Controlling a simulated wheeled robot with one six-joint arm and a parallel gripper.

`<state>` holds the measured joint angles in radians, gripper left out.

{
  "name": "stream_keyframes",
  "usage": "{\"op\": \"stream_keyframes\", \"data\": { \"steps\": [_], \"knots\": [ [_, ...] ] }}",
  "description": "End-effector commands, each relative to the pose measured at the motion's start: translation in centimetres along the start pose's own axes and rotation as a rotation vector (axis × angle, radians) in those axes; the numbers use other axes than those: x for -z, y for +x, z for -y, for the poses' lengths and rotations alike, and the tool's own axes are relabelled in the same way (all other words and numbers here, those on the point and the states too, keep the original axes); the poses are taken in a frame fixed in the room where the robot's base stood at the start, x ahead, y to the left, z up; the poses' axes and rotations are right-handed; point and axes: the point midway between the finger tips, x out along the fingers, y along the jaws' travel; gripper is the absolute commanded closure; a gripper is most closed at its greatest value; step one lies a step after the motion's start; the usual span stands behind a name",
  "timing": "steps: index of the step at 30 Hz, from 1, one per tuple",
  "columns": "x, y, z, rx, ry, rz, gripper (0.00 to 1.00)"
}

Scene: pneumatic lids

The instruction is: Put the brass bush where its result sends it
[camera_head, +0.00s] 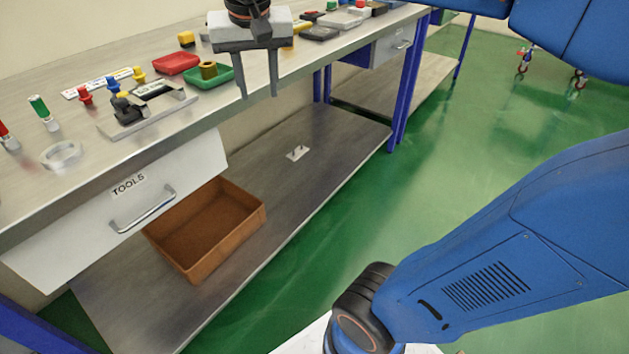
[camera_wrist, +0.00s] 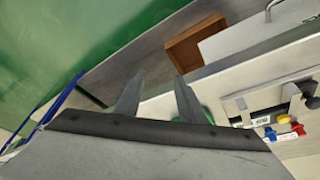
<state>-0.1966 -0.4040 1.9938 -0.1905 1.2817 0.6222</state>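The brass bush (camera_head: 208,70) is a short brass-coloured piece with a dark hole in its top. It sits in the green tray (camera_head: 222,82) on the bench, beside the red tray (camera_head: 176,63). My gripper (camera_head: 259,94) hangs to the right of the green tray, by the bench's front edge, apart from the bush. Its two fingers point down, spread with nothing between them. They also show in the wrist view (camera_wrist: 159,78), where the bush cannot be made out. A grey plate with a black fixture (camera_head: 150,107) lies left of the trays; no result can be read.
Red, yellow and green pegs and a grey ring (camera_head: 61,155) stand on the bench's left. A yellow block (camera_head: 186,39) lies behind the trays. Below are a TOOLS drawer (camera_head: 140,205), partly pulled out, and a brown bin (camera_head: 256,222). Green floor lies right.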

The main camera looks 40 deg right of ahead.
Motion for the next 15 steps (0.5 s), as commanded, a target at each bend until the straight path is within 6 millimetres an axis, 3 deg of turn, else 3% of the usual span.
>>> {"op": "stream_keyframes", "data": {
  "steps": [6, 15],
  "knots": [
    [-7.3, 4.6, -4.3, 0.066, -0.151, -0.016, 0.64],
    [-15.9, 10.9, -7.8, 0.130, -0.323, -0.065, 0.64]
  ]
}}
